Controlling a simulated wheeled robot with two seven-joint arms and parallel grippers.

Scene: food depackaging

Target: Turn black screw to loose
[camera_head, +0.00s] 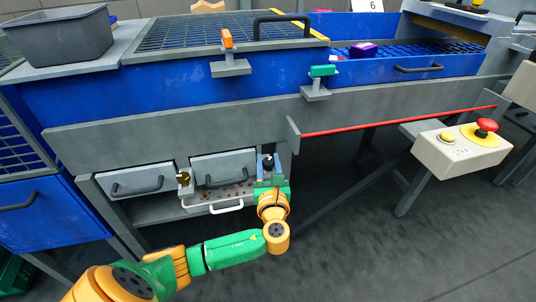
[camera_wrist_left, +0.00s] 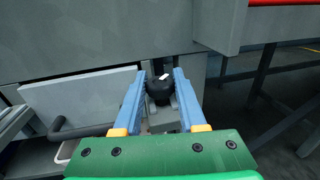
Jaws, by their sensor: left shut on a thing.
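The black screw (camera_wrist_left: 160,88) is a round black knob with a small white mark on top, beside the right end of a grey drawer front. It also shows in the head view (camera_head: 268,162), small, at the right end of the lower drawers. My left gripper (camera_wrist_left: 160,84) has its two blue fingers on either side of the knob and is shut on it. In the head view my left gripper (camera_head: 268,170) reaches up to the knob from below. The green palm fills the bottom of the left wrist view. My right gripper is not in view.
Two grey drawers with black handles (camera_head: 138,182) (camera_head: 225,170) lie left of the knob. A shelf with a white handle (camera_head: 213,209) sits below. A red rod (camera_head: 400,120) and a control box with a red button (camera_head: 462,143) are at right.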

